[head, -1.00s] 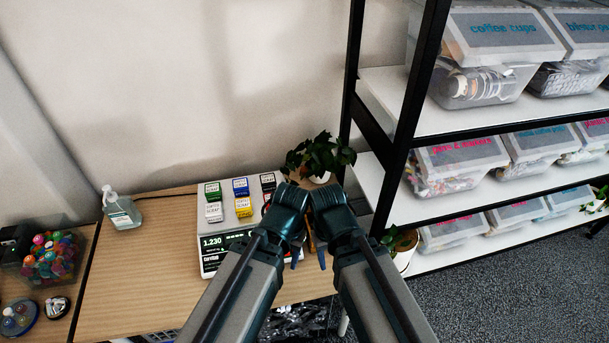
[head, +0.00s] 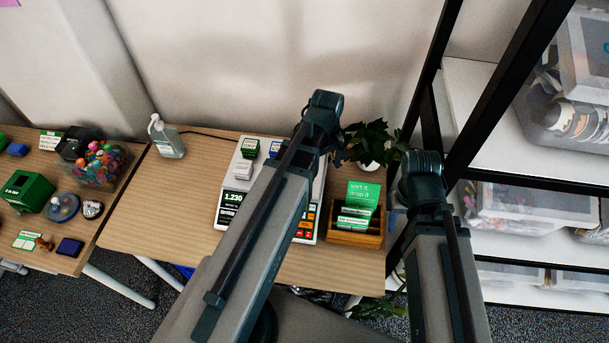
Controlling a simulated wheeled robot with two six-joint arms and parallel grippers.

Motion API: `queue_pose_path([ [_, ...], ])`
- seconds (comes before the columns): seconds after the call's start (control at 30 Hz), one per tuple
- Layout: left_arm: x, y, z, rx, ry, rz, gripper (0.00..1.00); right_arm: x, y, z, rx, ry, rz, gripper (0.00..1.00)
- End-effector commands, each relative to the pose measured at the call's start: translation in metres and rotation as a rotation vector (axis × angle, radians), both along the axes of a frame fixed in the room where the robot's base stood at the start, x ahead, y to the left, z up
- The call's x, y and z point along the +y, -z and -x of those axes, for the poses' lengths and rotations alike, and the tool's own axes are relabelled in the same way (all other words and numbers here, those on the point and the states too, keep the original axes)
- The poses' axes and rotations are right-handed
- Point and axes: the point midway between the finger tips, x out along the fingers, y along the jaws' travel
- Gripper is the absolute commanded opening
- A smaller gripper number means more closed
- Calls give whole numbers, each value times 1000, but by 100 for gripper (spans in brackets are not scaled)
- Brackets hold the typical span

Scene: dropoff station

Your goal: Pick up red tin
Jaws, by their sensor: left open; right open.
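No red tin shows; part of the scale (head: 232,184) is hidden behind my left arm. Several small tins stand on it: a green tin (head: 250,147), a blue tin (head: 275,148) and a white tin (head: 243,170) show left of the arm. My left arm crosses the scale, its upper joint by the plant. My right arm rises right of the table, its joint beside the shelf post. I see no fingers of either gripper; the arms hide them.
A wooden box with green cards (head: 355,237) sits right of the scale. A potted plant (head: 370,143) stands behind it. A sanitizer bottle (head: 165,137) stands at the back left. The table (head: 160,200) is bare left of the scale. A black-framed shelf (head: 510,110) is at right.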

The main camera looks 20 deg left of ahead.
Motion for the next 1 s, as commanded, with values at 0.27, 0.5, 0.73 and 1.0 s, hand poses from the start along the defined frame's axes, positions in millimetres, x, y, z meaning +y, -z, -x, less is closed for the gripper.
queue_pose_path([
  [0.27,90,-6,-32,9,-695,63,100,0,-5,0,0,0,0,50],
  [0.5,109,-7,-34,15,-855,79,100,0,-6,0,0,0,0,50],
  [0.73,108,2,-34,15,-854,79,100,0,4,0,0,0,0,50],
  [1.0,104,37,-35,15,-852,77,100,0,39,0,0,1,0,50],
])
